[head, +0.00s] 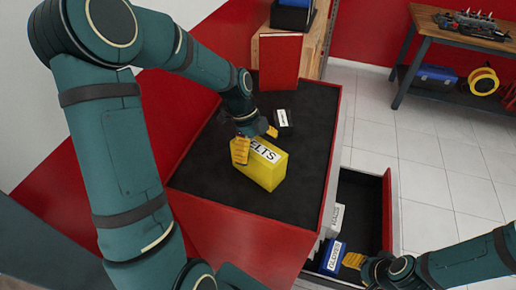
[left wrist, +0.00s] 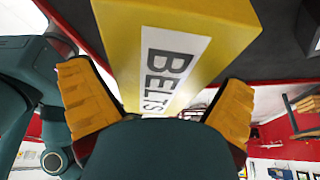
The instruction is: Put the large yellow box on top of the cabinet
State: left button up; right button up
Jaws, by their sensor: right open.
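The large yellow box (head: 264,172), labelled BELTS, is over the black top of the red cabinet (head: 210,165) and appears to rest on it upright. My left gripper (head: 256,141) is at the box's upper back edge. In the left wrist view the yellow box (left wrist: 215,30) lies between the two orange fingers (left wrist: 160,105), which are spread wide, with a gap showing at the left finger.
A small black box (head: 284,122) and a red box or binder (head: 281,62) are behind the yellow box on the cabinet. The open drawer (head: 385,200) holds a white box (head: 334,218) and a blue box (head: 333,257). A workbench (head: 430,28) stands at back right.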

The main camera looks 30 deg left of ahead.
pick_arm(q)
jog(key=shift+r, duration=0.15)
jog(key=v, duration=1.1)
jog(key=shift+r+p, duration=0.3)
jog(key=shift+r, duration=0.1)
jog(key=shift+a+f, duration=0.1)
